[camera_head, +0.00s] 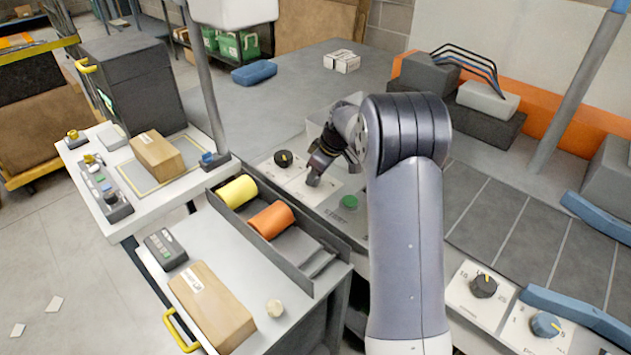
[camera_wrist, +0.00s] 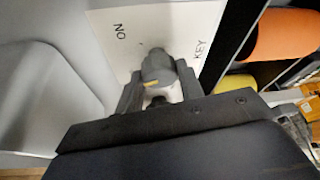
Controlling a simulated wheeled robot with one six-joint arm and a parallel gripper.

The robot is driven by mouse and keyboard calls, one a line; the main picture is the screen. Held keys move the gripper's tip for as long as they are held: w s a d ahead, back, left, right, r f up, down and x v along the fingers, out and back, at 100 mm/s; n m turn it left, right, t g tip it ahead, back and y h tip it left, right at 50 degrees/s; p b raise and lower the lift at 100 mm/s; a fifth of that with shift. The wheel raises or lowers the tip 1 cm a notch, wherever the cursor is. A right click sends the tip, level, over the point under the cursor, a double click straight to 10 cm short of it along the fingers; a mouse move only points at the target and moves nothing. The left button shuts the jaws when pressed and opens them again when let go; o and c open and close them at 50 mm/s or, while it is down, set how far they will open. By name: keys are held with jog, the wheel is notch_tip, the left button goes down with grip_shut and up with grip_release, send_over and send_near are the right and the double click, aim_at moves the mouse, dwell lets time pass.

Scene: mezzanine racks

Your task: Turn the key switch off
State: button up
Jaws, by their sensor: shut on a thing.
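The key switch (camera_wrist: 157,66) is a grey knob with a small yellow mark, on a white plate (camera_wrist: 112,35) lettered ON and KEY. The lettering looks turned in the wrist view. My gripper (camera_wrist: 160,88) is shut on the key switch, with one dark finger on each side of the knob. In the head view my gripper (camera_head: 318,168) reaches down to the panel over the key switch (camera_head: 313,179), and my arm hides part of the panel around it. The lower part of the knob is partly hidden by the gripper.
A black dial (camera_head: 283,158) sits left of the key switch and a green button (camera_head: 349,202) sits right of it. A dark bin tray (camera_head: 318,277) with yellow and orange rolls stands in front. More dials (camera_head: 484,286) are at the lower right.

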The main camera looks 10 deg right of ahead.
jog(key=n+g, duration=0.1)
jog(key=n, duration=0.2)
jog(key=n+g+y, duration=0.1)
jog(key=n, duration=0.1)
jog(key=shift+w+d+n+b, duration=0.1)
jog(key=shift+w+n+b, duration=0.05)
jog(key=shift+n+b, duration=0.25)
dwell(0.4)
jog(key=o, duration=1)
jog(key=v, duration=1)
jog(key=shift+d+r, duration=0.15)
jog(key=shift+r, duration=0.25)
jog(key=shift+w+f, duration=0.1)
jog(key=x, duration=1)
jog(key=shift+a+f, duration=0.2)
jog(key=shift+f, duration=0.1)
